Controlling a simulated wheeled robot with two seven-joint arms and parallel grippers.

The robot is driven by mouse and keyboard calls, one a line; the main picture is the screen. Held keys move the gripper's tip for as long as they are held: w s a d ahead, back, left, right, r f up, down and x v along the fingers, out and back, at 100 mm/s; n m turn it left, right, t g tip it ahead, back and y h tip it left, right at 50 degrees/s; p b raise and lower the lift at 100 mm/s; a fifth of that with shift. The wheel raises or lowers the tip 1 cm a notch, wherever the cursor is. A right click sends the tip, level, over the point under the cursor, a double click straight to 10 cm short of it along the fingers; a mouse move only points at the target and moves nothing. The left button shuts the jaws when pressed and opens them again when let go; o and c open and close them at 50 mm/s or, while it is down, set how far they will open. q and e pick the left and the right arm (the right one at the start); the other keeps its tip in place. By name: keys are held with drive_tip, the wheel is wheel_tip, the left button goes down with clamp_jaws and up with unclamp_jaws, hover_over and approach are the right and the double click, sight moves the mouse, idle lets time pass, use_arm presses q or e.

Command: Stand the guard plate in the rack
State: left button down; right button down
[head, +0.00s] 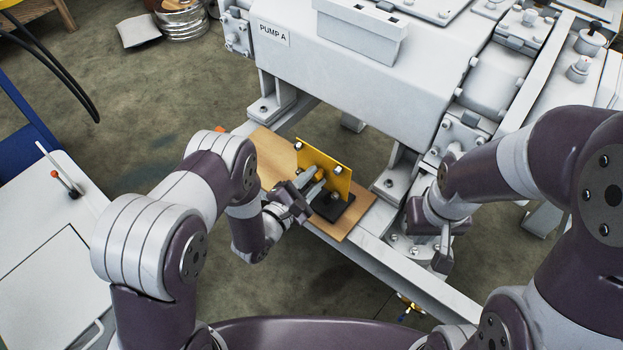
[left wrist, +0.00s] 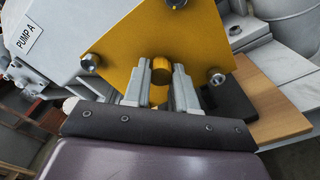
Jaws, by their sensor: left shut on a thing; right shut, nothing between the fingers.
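The yellow guard plate (head: 341,179) is upright, with bolts at its corners and a round knob (left wrist: 160,70) on its near face. My left gripper (head: 316,181) is shut on this knob; the fingers also show in the left wrist view (left wrist: 160,84). The black rack (head: 331,209) sits on a wooden board. The plate's lower edge is at or just above the rack; I cannot tell whether it sits in a slot. Part of the rack shows behind the fingers in the left wrist view (left wrist: 236,103). My right gripper (head: 441,262) is shut and empty, right of the board.
The wooden board (head: 270,160) lies on the pale machine frame (head: 400,278). The large grey pump (head: 345,75), labelled PUMP A, stands close behind the plate. A white cart top (head: 40,240) is at the left. Bolted feet and flanges crowd the right gripper.

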use_arm(q)
drive_tip(key=shift+f+b, duration=1.3)
drive_tip(key=shift+f, duration=0.35)
drive_tip(key=c, duration=0.8)
unclamp_jaws()
drive_tip(key=p+v, duration=0.3)
drive_tip(key=v, duration=0.9)
drive_tip(key=shift+s+a, duration=0.25)
